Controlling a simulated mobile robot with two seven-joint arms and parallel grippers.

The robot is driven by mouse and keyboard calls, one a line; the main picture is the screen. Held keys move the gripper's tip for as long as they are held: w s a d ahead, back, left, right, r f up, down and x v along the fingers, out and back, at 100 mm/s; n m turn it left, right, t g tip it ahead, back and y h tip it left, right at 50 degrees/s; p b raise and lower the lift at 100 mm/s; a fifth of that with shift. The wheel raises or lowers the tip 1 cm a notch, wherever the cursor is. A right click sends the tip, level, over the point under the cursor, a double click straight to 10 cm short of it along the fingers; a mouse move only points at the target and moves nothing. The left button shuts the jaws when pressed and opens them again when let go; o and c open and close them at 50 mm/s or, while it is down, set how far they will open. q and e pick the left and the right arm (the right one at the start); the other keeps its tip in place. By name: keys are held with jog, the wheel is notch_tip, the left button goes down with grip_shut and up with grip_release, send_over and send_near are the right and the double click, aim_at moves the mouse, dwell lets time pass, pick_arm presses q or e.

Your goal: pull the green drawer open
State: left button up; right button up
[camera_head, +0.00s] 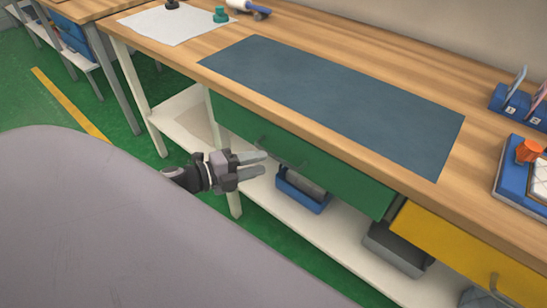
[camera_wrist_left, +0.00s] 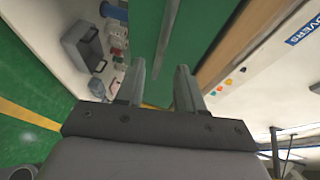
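The green drawer (camera_head: 340,172) sits under the wooden benchtop, and its front looks closed. Its slim handle (camera_head: 264,139) is partly visible near the left gripper. My left gripper (camera_head: 264,163) is in front of the drawer's left part, with its two fingers apart and nothing held. In the left wrist view, the green front (camera_wrist_left: 205,35) lies ahead of the open fingers (camera_wrist_left: 160,82). A thin bar, seemingly the handle (camera_wrist_left: 168,35), lines up with the gap between them; I cannot tell whether they touch it. My right gripper is not in view.
A yellow drawer (camera_head: 455,250) is to the right of the green one. Below, a white shelf (camera_head: 278,229) holds a blue bin (camera_head: 301,195) and a grey bin (camera_head: 392,254). A dark mat (camera_head: 335,100) lies on the benchtop. A large grey surface fills the lower left.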

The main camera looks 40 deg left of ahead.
pick_arm(q)
jog(key=shift+x, duration=2.5)
grip_shut()
